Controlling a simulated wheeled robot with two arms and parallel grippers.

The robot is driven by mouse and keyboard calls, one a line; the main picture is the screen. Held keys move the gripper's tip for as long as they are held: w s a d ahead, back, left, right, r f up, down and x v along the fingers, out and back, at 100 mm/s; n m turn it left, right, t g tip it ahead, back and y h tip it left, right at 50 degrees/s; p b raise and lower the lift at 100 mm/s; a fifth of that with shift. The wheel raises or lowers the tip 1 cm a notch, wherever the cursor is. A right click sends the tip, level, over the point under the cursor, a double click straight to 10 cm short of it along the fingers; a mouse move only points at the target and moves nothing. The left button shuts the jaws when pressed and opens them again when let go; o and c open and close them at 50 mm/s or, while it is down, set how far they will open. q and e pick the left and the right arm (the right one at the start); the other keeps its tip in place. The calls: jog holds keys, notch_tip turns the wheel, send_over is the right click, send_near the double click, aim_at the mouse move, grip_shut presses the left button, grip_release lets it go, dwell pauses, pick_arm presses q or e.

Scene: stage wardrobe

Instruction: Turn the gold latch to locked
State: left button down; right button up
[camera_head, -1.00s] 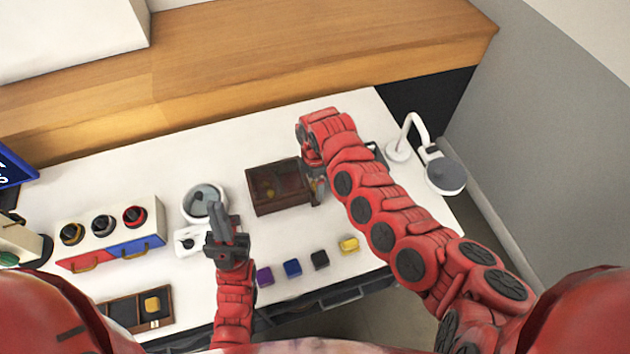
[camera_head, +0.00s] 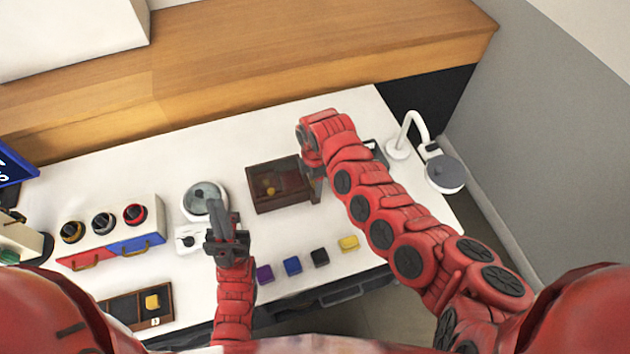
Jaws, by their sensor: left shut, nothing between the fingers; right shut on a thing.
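A dark brown box (camera_head: 281,204) stands on the white table, with a small gold thing (camera_head: 270,190) showing inside it. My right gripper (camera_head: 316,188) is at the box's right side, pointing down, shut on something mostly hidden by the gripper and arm. I cannot make out a gold latch there or its position. A gold-ringed knob (camera_head: 72,232) sits on the white unit (camera_head: 150,213) at the left, beside a grey-ringed and a red-ringed knob. My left gripper (camera_head: 228,216) is shut and empty, in front of the round grey-lidded pot.
Purple, blue, black and yellow blocks (camera_head: 348,243) line the front edge. A divided brown tray (camera_head: 125,311) lies front left. A white lamp (camera_head: 398,148) stands at the right. The table behind the pot is clear.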

jog(key=shift+r, duration=0.1)
jog(key=m, duration=0.3)
jog(key=shift+m+p, duration=0.3)
jog(key=shift+m, duration=0.9)
jog(key=shift+m+b, duration=0.35)
jog(key=shift+m, duration=0.55)
jog(key=m, duration=0.1)
jog(key=m+b, duration=0.1)
jog(key=shift+w+f+m+b, duration=0.1)
jog(key=shift+f+m+b, duration=0.1)
jog(key=shift+m+b, duration=0.15)
jog(key=m+b, duration=0.3)
jog(key=shift+m, duration=0.35)
jog(key=shift+r+m+b, duration=0.1)
jog(key=shift+m+b, duration=0.5)
jog(key=shift+m, duration=1.6)
jog(key=shift+b, duration=0.3)
